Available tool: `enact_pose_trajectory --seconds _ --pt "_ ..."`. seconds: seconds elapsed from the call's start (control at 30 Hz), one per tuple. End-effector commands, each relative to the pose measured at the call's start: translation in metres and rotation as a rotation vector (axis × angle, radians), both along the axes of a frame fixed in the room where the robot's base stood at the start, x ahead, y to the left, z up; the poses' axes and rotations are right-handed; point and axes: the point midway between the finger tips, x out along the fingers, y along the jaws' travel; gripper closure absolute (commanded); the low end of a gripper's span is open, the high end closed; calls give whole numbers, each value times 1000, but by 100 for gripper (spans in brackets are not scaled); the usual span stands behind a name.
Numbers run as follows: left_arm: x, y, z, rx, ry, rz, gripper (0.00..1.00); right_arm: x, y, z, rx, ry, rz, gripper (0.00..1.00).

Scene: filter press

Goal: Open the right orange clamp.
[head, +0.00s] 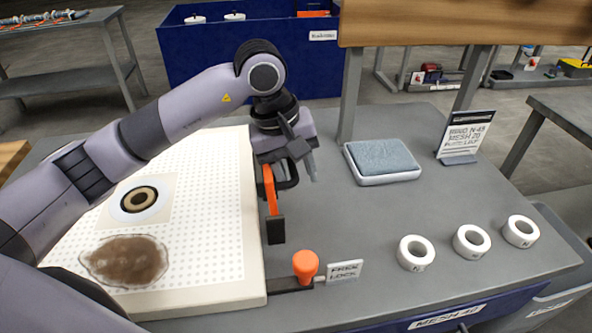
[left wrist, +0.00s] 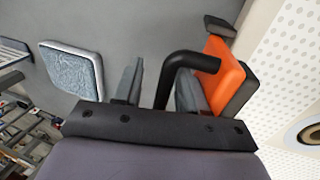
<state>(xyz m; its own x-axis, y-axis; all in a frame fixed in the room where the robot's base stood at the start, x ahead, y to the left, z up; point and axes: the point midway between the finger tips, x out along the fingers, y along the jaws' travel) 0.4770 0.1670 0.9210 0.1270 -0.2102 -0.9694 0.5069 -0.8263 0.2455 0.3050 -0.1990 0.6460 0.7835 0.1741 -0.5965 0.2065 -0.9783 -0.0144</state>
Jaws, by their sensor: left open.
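The orange clamp (head: 270,190) stands at the right edge of the white perforated plate (head: 225,215), with a dark block at its near end. My left gripper (head: 303,168) is above and beside the clamp, pointing down, with its fingers apart. In the left wrist view the orange clamp (left wrist: 226,70) is at the upper right, with a bent black handle (left wrist: 190,62) reaching from it into the space between my two fingers (left wrist: 155,88). I cannot tell whether either finger touches the handle. My right gripper is not in view.
An orange knob (head: 305,264) with a small sign (head: 345,271) stands at the plate's near right corner. Several white rings (head: 417,253) and a tray with a blue-grey pad (head: 383,160) lie to the right. A wooden board (head: 460,22) on posts spans the back. The grey tabletop between is clear.

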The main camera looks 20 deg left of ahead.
Motion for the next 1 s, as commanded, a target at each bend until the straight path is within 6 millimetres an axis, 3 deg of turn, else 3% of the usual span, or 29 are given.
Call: enact_pose_trajectory --seconds 0.7,1.0 --pt "-8 15 70 1 -3 2 57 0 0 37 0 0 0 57" --pt "-10 17 79 -1 -2 1 57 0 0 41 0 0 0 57"
